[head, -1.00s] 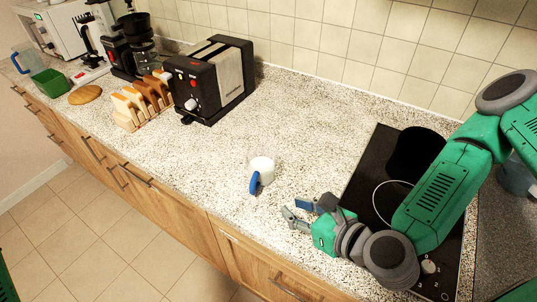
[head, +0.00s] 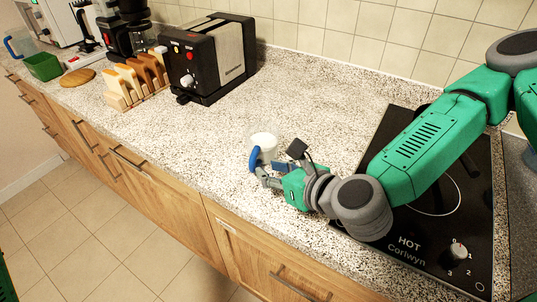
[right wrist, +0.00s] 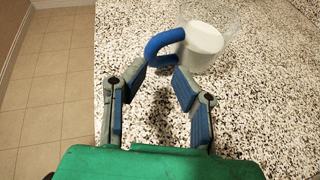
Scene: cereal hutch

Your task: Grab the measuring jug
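The measuring jug (head: 264,143) is clear with white contents and a blue handle, standing upright on the speckled counter. In the right wrist view the jug (right wrist: 207,38) is at the top, its blue handle (right wrist: 163,42) pointing toward my gripper. My right gripper (head: 270,175) is just in front of the jug on the handle side. In the right wrist view the gripper (right wrist: 156,80) has its fingers apart, with bare counter between them and the handle just beyond the tips. My left gripper is not in view.
A black cooktop (head: 440,205) lies under my right arm. A black toaster (head: 207,58) and a toast rack (head: 138,82) with bread stand to the left. The counter's front edge runs close by the jug.

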